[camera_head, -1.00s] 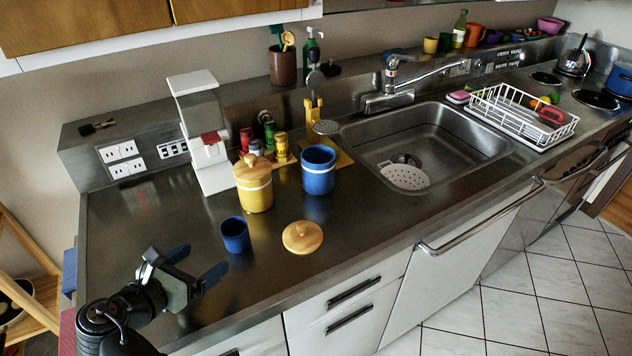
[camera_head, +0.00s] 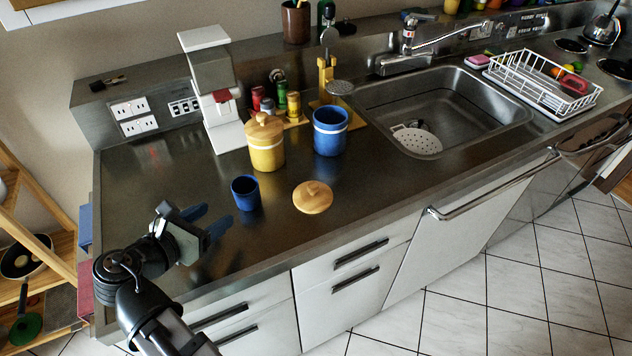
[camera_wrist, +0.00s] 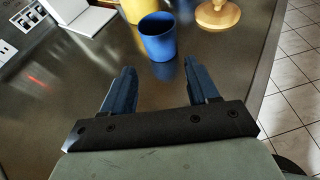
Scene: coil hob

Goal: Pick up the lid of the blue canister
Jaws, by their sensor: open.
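The wooden lid (camera_head: 313,197) with a round knob lies flat on the steel counter, near its front edge. The blue canister (camera_head: 330,131) with a white band stands open behind it. My gripper (camera_head: 212,219) is open and empty above the counter, left of the lid, with a small blue cup (camera_head: 245,193) between them. In the wrist view my gripper (camera_wrist: 160,88) has its blue fingers spread, pointing toward the blue cup (camera_wrist: 158,38). The lid (camera_wrist: 218,14) shows there at the top right, partly cut off.
A yellow canister (camera_head: 266,145) with its lid on stands left of the blue canister. A white appliance (camera_head: 213,90) and small jars stand behind. The sink (camera_head: 440,110) is to the right. The counter around the lid's front and right is clear.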

